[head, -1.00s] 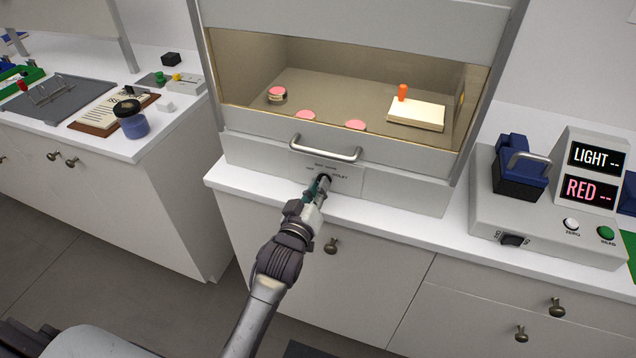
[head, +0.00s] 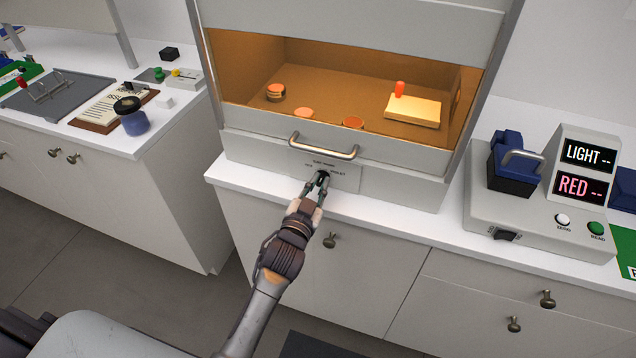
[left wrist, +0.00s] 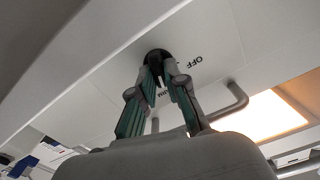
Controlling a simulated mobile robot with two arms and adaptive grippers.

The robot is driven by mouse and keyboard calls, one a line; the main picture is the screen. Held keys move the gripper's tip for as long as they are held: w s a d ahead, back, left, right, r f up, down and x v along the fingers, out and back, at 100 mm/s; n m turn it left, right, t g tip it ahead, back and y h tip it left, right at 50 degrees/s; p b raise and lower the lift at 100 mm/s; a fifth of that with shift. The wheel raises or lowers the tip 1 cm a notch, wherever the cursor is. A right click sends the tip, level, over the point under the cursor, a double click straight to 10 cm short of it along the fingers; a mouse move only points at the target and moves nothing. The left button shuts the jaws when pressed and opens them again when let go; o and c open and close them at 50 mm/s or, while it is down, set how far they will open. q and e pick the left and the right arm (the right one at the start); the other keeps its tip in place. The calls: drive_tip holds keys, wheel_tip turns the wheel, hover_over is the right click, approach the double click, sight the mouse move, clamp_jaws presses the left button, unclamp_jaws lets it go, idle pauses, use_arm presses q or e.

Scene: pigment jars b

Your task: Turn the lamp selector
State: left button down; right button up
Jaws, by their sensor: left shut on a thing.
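The lamp selector (head: 323,175) is a small black knob on the grey front panel of a cabinet, below its metal handle. Printed words surround it; "OFF" reads in the left wrist view, and the others are too small or partly covered. My left gripper (head: 320,184) reaches it from below, shut on the knob. In the left wrist view the two green-padded fingers close on the dark selector (left wrist: 157,58). The cabinet's inside (head: 330,88) is lit orange. My right gripper is not in view.
Inside the cabinet are several round pieces and a pale block (head: 413,110) with an orange peg. A metal bar handle (head: 323,150) sits just above the selector. At right stands a meter (head: 540,215) showing LIGHT and RED. A blue jar (head: 134,120) stands on the left counter.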

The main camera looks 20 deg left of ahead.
use_arm(q)
drive_tip(key=shift+m, duration=0.4)
drive_tip(key=c, duration=1.2)
unclamp_jaws()
drive_tip(key=s, duration=1.2)
drive_tip(key=shift+a, duration=0.2)
